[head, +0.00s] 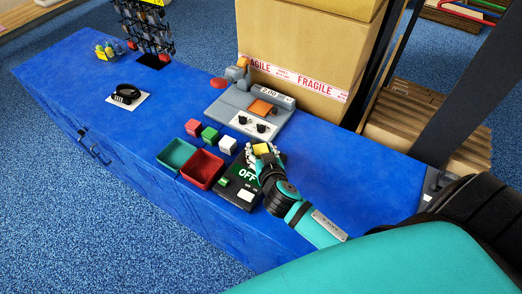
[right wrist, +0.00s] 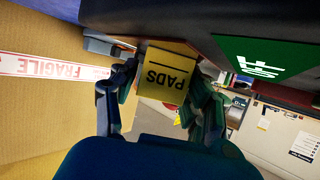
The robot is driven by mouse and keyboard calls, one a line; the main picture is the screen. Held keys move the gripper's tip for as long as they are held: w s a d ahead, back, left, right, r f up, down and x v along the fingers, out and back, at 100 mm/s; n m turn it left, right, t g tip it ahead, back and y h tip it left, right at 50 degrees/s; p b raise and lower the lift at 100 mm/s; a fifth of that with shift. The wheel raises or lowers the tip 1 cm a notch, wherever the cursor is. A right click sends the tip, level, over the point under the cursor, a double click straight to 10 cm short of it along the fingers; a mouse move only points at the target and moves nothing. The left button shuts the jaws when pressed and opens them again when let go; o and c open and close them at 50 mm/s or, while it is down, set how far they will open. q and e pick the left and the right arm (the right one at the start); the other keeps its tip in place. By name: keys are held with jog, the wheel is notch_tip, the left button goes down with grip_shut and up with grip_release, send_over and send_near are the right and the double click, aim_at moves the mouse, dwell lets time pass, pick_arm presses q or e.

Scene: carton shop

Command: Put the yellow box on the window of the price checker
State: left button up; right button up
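The yellow box (head: 262,149) is at the fingertips of my right gripper (head: 265,155). In the right wrist view the yellow box (right wrist: 166,75), marked PADS, sits between both fingers, which touch its sides. The grey device (head: 243,108) with a number display and an orange square window (head: 261,107) looks like the price checker. It stands behind the gripper on the blue counter, and the box is apart from its window. My left gripper is out of view.
A black stand with a green OFF panel (head: 244,174) is beside the right gripper. Green (head: 177,155) and red (head: 202,168) trays and small red, green and white boxes stand to the left. A large carton (head: 305,60) is behind. The counter's left stretch (head: 75,75) is mostly clear.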

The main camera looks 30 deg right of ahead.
jog(key=shift+o, duration=1)
jog(key=shift+r, duration=0.15)
jog(key=v, duration=1.2)
jog(key=shift+b, duration=0.3)
jog(key=shift+a, duration=0.1)
